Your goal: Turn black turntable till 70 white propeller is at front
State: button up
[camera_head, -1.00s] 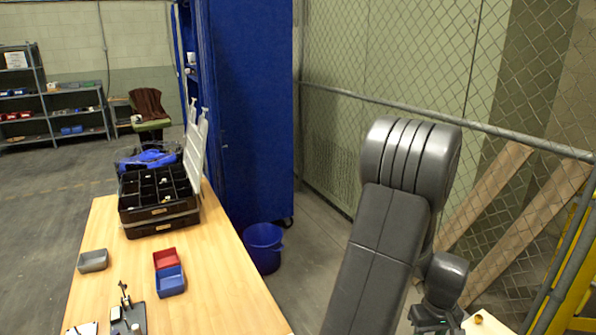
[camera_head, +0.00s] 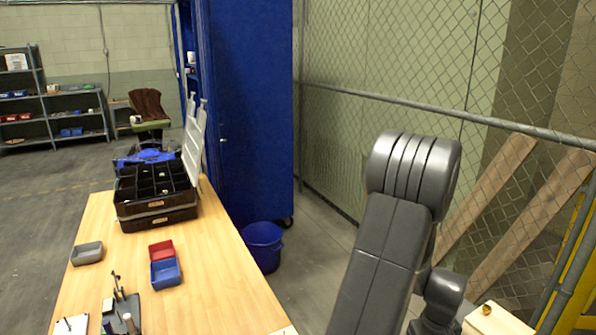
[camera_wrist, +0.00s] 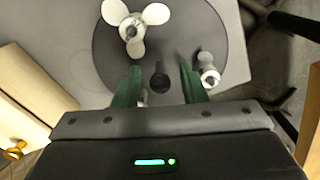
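In the wrist view the dark turntable disc (camera_wrist: 215,28) lies on a grey surface below my gripper. A three-bladed white propeller (camera_wrist: 137,46) with a metal hub stands at its upper left. A smaller metal-hubbed part (camera_wrist: 209,76) with a pale tip stands at its right edge. A pale piece shows partly behind my left finger. I cannot read any size mark. My gripper (camera_wrist: 158,68) is open, its green fingers reaching over the disc, with a black knob (camera_wrist: 160,81) between them. I cannot tell whether they touch the knob. The head view shows neither gripper nor turntable.
A wooden table (camera_head: 215,270) holds a black toolbox (camera_head: 156,217), a red bin (camera_head: 161,250), a blue bin (camera_head: 165,273) and a grey bin (camera_head: 87,254). A blue bucket (camera_head: 262,246) stands beside it. A chain-link fence rail (camera_head: 400,101) runs along the right.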

grip_shut()
jog(key=shift+n, duration=1.7)
jog(key=shift+n+b, duration=0.4)
jog(key=shift+n, duration=1.4)
jog(key=shift+n, duration=1.7)
